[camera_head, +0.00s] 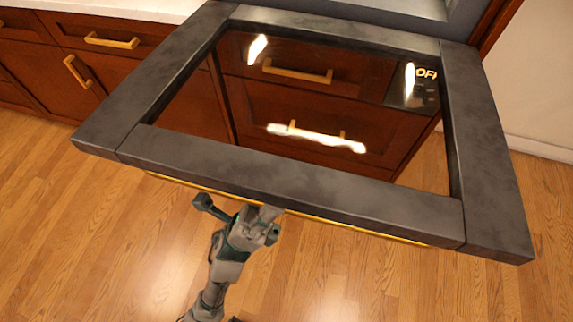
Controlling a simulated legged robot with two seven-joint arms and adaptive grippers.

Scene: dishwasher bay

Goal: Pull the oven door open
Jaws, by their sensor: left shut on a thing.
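The oven door (300,178) is a dark grey frame around a glass window, swung out well away from the oven body at the top of the view. It fills the upper middle, its free edge towards me. A thin gold handle bar (350,229) shows along the underside of that near edge. My left gripper (246,218) is at the near edge, left of its middle, shut on the handle. The fingertips are partly hidden under the door edge. My right gripper is not in view.
Brown cabinets with gold handles (112,40) and a white countertop (130,8) stand at the upper left. A pale wall (535,75) is on the right. The wooden floor (90,240) in front is clear. The glass (300,105) shows drawers and bright glare.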

